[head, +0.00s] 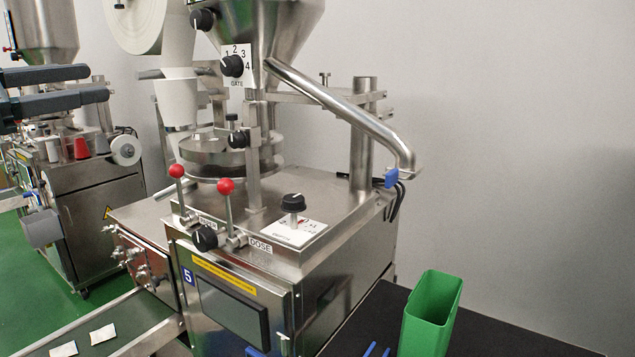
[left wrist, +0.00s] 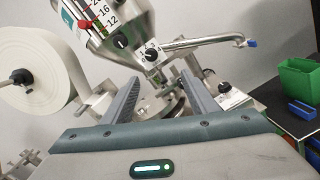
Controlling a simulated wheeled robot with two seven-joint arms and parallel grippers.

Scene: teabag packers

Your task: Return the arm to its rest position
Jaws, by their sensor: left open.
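My left gripper (head: 98,84) reaches in from the left edge of the head view, with its two dark grey fingers apart and nothing between them. It appears in front of the machine in the background and left of the near teabag machine (head: 240,275). In the left wrist view the open fingers (left wrist: 158,85) frame the machine's gate dial (left wrist: 151,54) and hopper (left wrist: 110,18), with a visible gap between the fingers. My right gripper is not in view.
The near machine has two red-knobbed levers (head: 226,186), a paper roll (head: 134,20) and a slanted steel pipe (head: 345,108). A green bin (head: 431,315) stands on a black table (head: 500,338) at right. White teabags (head: 102,334) lie on the conveyor. The grey wall side is open.

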